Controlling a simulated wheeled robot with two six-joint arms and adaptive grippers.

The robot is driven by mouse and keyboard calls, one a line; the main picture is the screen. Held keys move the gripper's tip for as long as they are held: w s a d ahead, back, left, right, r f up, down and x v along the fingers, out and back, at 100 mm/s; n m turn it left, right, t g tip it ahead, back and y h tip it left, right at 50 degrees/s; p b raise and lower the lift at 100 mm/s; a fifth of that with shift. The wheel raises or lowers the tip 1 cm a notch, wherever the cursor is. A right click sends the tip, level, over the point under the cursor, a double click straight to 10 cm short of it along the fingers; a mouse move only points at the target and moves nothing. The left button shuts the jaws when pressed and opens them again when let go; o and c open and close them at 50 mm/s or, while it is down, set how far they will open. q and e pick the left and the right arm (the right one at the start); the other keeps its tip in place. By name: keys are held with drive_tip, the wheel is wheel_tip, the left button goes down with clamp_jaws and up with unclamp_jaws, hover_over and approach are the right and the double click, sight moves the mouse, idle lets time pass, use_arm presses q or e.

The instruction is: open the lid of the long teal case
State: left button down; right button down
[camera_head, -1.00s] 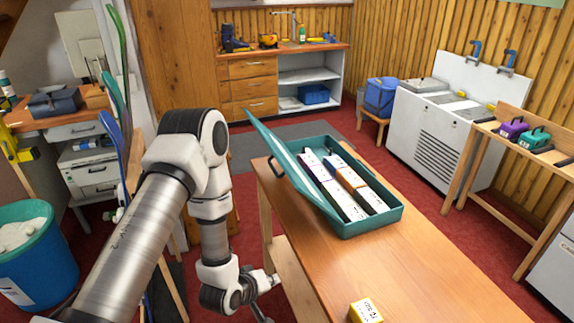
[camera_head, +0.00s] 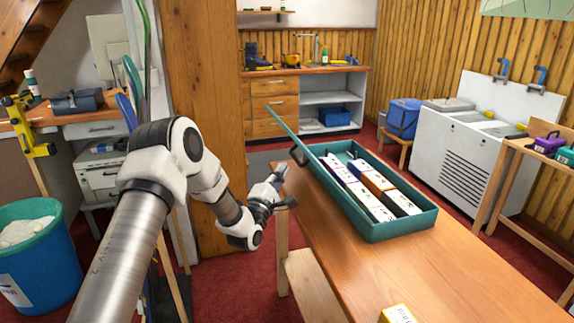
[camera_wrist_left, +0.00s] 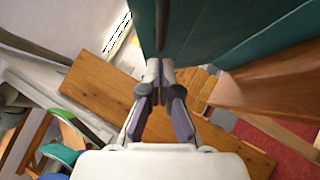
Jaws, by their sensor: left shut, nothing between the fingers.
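The long teal case (camera_head: 400,229) stands on the wooden bench, with several slim boxes (camera_head: 352,183) visible inside. Its teal lid (camera_head: 284,123) is raised along the case's left side and shows almost edge-on, so its faces are hidden in the head view. A dark handle (camera_head: 297,155) shows near the lid. My left gripper (camera_head: 282,172) is shut and empty at the bench's left edge, just left of the case. In the left wrist view its closed fingertips (camera_wrist_left: 160,72) are below a large teal surface; whether they touch it I cannot tell. My right gripper is out of view.
The wooden bench (camera_head: 440,275) is clear in front of the case, except for a yellow box (camera_head: 397,314) at its near edge. A blue bin (camera_head: 37,250) stands at the left. A wooden post (camera_head: 207,130) rises behind my left arm.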

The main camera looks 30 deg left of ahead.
sight(303, 147)
use_arm(q)
drive_tip(key=shift+w+d+r, duration=0.5)
drive_tip(key=shift+w+d, duration=0.15)
drive_tip(key=shift+w, duration=0.1)
drive_tip(key=w+d+r+m+p, duration=0.1)
drive_tip(key=r, duration=0.1)
drive_tip(key=w+d+r+m+g+h+p, duration=0.1)
drive_tip(key=r+p, duration=0.1)
drive_tip(key=w+d+r+m+g+p, duration=0.1)
drive_tip(key=w+r+p, duration=0.1)
drive_tip(key=shift+d+r, duration=0.2)
drive_tip(key=shift+r, duration=0.1)
drive_tip(key=shift+w+d+r+m+g+b, duration=0.15)
drive_tip(key=shift+w+d+r+m+b, duration=0.05)
drive_tip(key=shift+w+d+b, duration=0.25)
drive_tip(key=shift+w+d+r+m+g+b, duration=0.2)
drive_tip(key=shift+w+d+b, duration=0.1)
drive_tip(key=shift+w+d, duration=0.25)
drive_tip(key=shift+w, duration=0.2)
drive_tip(key=shift+s+r, duration=0.1)
